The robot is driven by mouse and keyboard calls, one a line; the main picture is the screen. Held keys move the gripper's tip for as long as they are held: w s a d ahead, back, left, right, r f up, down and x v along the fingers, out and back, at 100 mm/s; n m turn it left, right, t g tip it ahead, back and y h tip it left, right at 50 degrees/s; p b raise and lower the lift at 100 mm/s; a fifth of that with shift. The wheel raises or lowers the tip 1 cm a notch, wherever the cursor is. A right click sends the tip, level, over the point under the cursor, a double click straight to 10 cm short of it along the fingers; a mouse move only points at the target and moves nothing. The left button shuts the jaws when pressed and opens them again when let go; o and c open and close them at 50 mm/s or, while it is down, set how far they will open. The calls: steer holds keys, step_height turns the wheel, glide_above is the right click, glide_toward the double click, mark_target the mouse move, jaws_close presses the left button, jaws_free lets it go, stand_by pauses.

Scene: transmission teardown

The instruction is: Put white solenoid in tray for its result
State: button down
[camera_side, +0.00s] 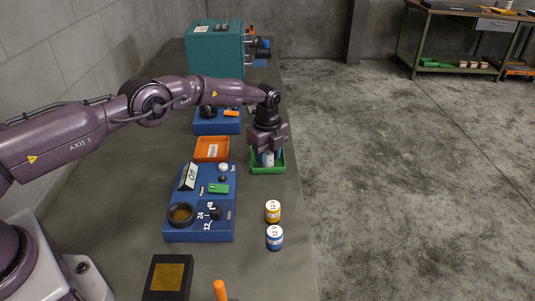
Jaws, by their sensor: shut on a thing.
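My gripper (267,148) points straight down over the green tray (280,171), right of the orange tray. It is shut on the white solenoid (267,159), which shows only in part between the fingers. The solenoid is low, inside the outline of the green tray. I cannot tell whether it touches the tray floor. The orange tray (225,158) has a white label and stands just left of the green one. The blue tester (190,236) in front has a dial, a round socket and a small display reading "Off".
A yellow solenoid (273,211) and a blue solenoid (275,237) stand upright right of the tester. A dark box (168,277) and an orange handle (220,290) are at the near end. A blue fixture (215,127) and a teal machine (214,50) stand farther back.

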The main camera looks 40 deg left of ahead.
mark_target(268, 152)
steer(key=shift+f, duration=0.15)
steer(key=c, duration=0.7)
jaws_free()
steer(key=shift+c, duration=0.2)
step_height(268, 152, up, 12)
steer(key=shift+r, duration=0.25)
